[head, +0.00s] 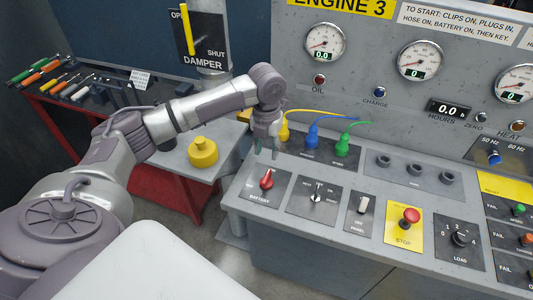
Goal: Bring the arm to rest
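My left arm comes in from the left and reaches over the near left part of the engine console (235,200). My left gripper (266,154) points down above the console, behind the red battery switch (267,180) and left of the coloured plugs. Its fingertips look apart, with nothing between them. It seems clear of the switch, though the exact height is hard to tell. My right gripper is out of view.
Yellow, blue (312,137) and green (342,146) plugs with cables stand close to the right of the gripper. A yellow cap (203,152) sits on a grey table. A red stop button (410,216) is further right. Tools lie on a red bench (60,110) at left.

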